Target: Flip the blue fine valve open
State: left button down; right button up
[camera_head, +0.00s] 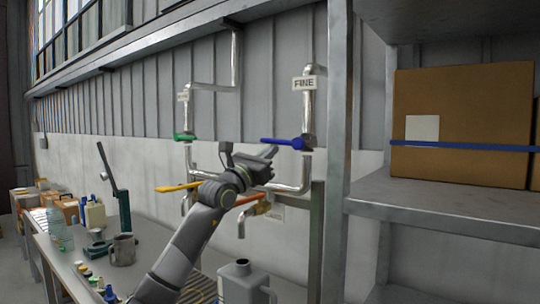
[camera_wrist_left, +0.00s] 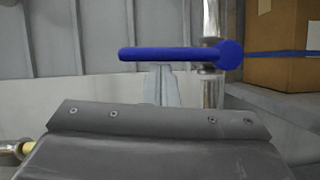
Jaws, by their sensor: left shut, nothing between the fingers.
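The blue fine valve (camera_head: 298,143) sits on the right-hand vertical pipe, under a "FINE" label (camera_head: 304,83). Its blue lever points left, level and across the pipe. In the left wrist view the blue lever (camera_wrist_left: 165,54) also lies level, with its round hub (camera_wrist_left: 230,53) on the pipe at the right. My left gripper (camera_head: 268,153) is shut and empty, just below the lever's free end. In the left wrist view the fingers (camera_wrist_left: 162,85) show under the lever; I cannot tell whether they touch it. My right gripper is not in view.
A green-handled valve (camera_head: 184,137) is on the left pipe. Yellow (camera_head: 178,187) and orange (camera_head: 250,199) levers are lower down. A metal shelf post (camera_head: 336,150) and a cardboard box (camera_head: 460,120) stand right. The bench holds a mug (camera_head: 123,250) and a grey jug (camera_head: 241,284).

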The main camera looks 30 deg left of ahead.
pick_arm(q)
jog(key=shift+r, duration=0.2)
jog(key=m, duration=0.1)
jog(key=r+m+h+p, duration=0.1)
jog(key=m+h, duration=0.1)
jog(key=m, duration=0.1)
jog(key=shift+a+r+g+p, duration=0.2)
jog(key=shift+r+g+p, duration=0.1)
jog(key=shift+r, duration=0.05)
jog(key=d+r+m+g+h+p, duration=0.4)
jog(key=r+m+g+p, duration=0.2)
jog(key=m, duration=1)
jog(key=shift+s+d+r+p, duration=0.2)
jog(key=shift+d+r+p, duration=0.2)
jog(key=shift+r+p, duration=0.65)
jog(key=shift+d+f, duration=0.1)
jog(key=shift+f, duration=0.15)
